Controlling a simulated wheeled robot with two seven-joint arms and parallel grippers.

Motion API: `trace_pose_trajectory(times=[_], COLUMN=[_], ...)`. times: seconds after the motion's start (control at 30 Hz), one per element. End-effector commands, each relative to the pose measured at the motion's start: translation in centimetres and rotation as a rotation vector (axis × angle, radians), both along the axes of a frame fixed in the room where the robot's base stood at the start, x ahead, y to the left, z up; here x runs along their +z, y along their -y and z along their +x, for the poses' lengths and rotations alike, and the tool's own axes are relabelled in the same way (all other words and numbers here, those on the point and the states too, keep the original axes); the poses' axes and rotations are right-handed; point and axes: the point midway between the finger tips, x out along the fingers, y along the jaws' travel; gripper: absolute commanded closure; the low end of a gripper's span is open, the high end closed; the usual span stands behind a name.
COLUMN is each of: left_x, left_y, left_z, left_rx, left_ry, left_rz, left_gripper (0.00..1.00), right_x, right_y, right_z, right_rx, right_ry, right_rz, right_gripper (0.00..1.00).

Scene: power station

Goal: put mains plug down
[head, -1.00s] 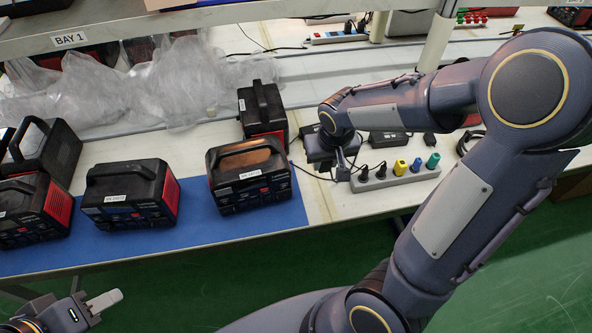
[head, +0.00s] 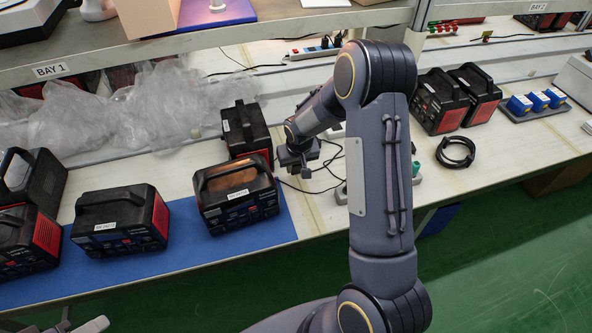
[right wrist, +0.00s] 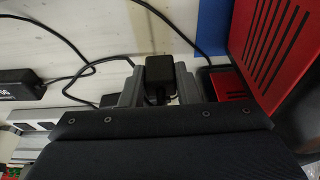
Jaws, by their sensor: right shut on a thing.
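The mains plug (right wrist: 160,70) is a small black block in the right wrist view. It sits between the two grey fingers of my right gripper (right wrist: 158,85), which is shut on it. In the head view my right gripper (head: 299,168) is over the white bench, just right of a black power station (head: 246,130); the plug cannot be made out there. A black cable runs near the gripper. How far the plug is above the bench is hard to tell. My left gripper (head: 92,325) shows only partly at the bottom left edge, away from the bench.
A grey power strip (head: 342,194) is mostly hidden behind my right arm; it also shows in the right wrist view (right wrist: 30,145). Several power stations stand on and near the blue mat (head: 190,235). A coiled black cable (head: 455,153) lies right. A shelf (head: 200,45) overhangs the bench.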

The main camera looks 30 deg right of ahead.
Motion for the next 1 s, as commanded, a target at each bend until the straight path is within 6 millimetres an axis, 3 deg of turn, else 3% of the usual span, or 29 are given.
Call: trace_pose_trajectory(times=[0.2,0.83,0.87,1.0], left_x=[0.4,-0.8,-0.7,-0.6], left_y=[0.0,0.0,0.0,0.0], left_z=[0.0,0.0,0.0,0.0], left_rx=[0.0,0.0,0.0,0.0], left_ry=[0.0,0.0,0.0,0.0], left_rz=[0.0,0.0,0.0,0.0], left_gripper=[0.64,0.64,0.64,0.64], right_x=[-2.9,-4.1,-4.0,-3.9], right_y=[0.0,0.0,0.0,0.0], right_z=[0.0,0.0,0.0,0.0], right_rx=[0.001,0.0,0.0,0.0], right_ry=[-0.003,0.0,-0.001,-0.001], right_rz=[0.0,-0.001,-0.001,-0.001], right_gripper=[0.99,0.99,0.69,0.51])
